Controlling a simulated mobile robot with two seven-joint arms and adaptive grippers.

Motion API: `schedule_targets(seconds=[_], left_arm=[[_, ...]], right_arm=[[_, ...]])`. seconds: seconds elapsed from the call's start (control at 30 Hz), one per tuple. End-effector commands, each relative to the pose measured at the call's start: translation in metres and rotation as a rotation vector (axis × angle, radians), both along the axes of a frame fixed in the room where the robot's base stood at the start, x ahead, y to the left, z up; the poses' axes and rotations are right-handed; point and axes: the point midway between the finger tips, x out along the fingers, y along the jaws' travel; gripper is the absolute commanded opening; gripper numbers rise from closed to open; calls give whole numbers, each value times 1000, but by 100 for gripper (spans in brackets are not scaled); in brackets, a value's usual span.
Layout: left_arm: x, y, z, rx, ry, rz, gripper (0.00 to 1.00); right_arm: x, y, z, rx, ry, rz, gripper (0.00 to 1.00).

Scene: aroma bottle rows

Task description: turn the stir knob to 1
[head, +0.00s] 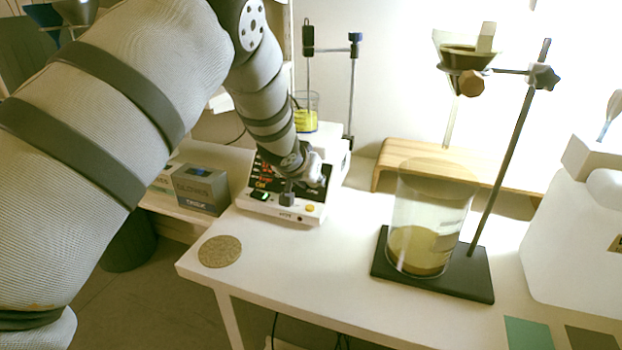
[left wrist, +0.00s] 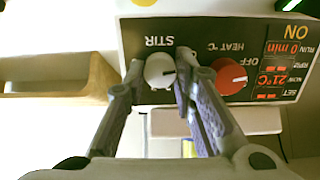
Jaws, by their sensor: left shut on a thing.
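The hotplate stirrer (head: 273,207) stands on the white bench, its sloped dark panel facing front. In the left wrist view the panel appears upside down. The white stir knob (left wrist: 159,71) sits beside the STIR label, with a dark pointer mark toward the picture's right. My left gripper (left wrist: 158,72) has one finger on each side of this knob and is shut on it. In the head view my left gripper (head: 312,172) covers the panel's right part and hides the knob. The scale number at the pointer cannot be read. My right gripper is not in view.
The red heat knob (left wrist: 229,76) is close beside my finger. A beaker of yellow liquid (head: 305,115) stands on the stirrer. A large glass beaker (head: 430,225) on a stand base (head: 455,285) is to the right. A round cork mat (head: 219,251) lies in front.

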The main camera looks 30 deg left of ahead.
Motion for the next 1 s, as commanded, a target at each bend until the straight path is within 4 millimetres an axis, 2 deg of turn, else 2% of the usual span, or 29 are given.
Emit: schedule_targets(seconds=[0.27, 1.0], left_arm=[[0, 0, 1, 50, 11, -43, 0], [0, -1, 0, 441, 107, -376, 0]], right_arm=[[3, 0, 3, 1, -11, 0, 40], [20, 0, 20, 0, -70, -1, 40]])
